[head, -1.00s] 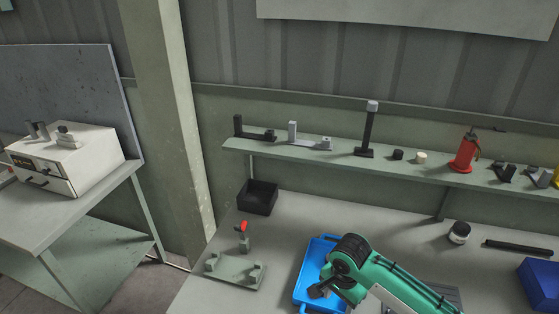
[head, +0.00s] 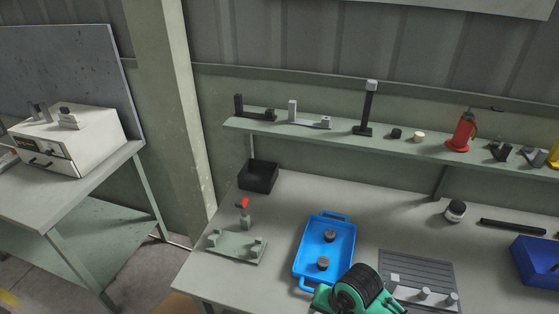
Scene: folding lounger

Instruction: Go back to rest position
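Neither gripper shows in the head view. Part of my green arm, with a large dark ribbed joint, is at the bottom edge in front of the blue tray, and its hand end cannot be seen. The blue tray (head: 315,246) lies on the workbench (head: 388,222) with two dark round knobs (head: 323,263) in it, one farther back and one nearer. My arm overlaps the tray's near right corner in the picture; I cannot tell whether they touch.
A grey ribbed mat (head: 413,264) with several small grey parts lies to the right. A green fixture (head: 237,248) stands left, a black bin (head: 258,176) behind it, and a blue bin (head: 538,262) far right. A shelf (head: 340,135) runs along the back.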

